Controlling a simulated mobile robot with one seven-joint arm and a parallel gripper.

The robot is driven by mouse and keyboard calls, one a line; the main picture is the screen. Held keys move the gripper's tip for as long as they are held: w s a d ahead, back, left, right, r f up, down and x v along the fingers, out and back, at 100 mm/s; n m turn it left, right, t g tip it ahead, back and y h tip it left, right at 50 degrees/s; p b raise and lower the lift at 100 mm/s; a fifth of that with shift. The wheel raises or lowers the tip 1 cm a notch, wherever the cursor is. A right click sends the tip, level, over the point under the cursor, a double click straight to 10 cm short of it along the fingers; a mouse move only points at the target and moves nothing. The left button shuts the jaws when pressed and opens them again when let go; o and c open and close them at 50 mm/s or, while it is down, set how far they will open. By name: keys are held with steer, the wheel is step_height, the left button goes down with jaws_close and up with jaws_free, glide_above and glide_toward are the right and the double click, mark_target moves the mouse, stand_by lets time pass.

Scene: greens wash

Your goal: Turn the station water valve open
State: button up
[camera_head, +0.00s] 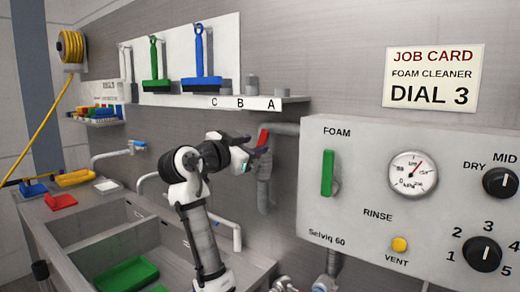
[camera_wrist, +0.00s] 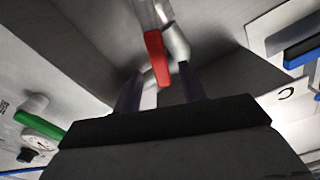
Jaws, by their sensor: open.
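The red valve lever (camera_head: 263,137) sits on the grey wall pipe (camera_head: 264,190) to the left of the control panel, and stands nearly upright with a slight tilt in the head view. My gripper (camera_head: 251,147) is open right beside it, with one dark finger on either side. In the wrist view the red lever (camera_wrist: 156,58) shows between the two fingers of my gripper (camera_wrist: 161,72), with gaps on both sides. The fingers do not appear to press on it. My gripper hides part of the lever's lower end in the head view.
The control panel (camera_head: 350,215) has a green FOAM lever (camera_head: 327,173), a gauge (camera_head: 413,174) and dials. A shelf (camera_head: 215,100) with brushes hangs above my arm. The sink (camera_head: 85,225) holds a green block (camera_head: 128,274). A job card (camera_head: 433,78) reads DIAL 3.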

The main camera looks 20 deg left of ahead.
steer(key=b+v, duration=0.2)
steer(key=v, duration=0.7)
steer(key=shift+s, duration=0.15)
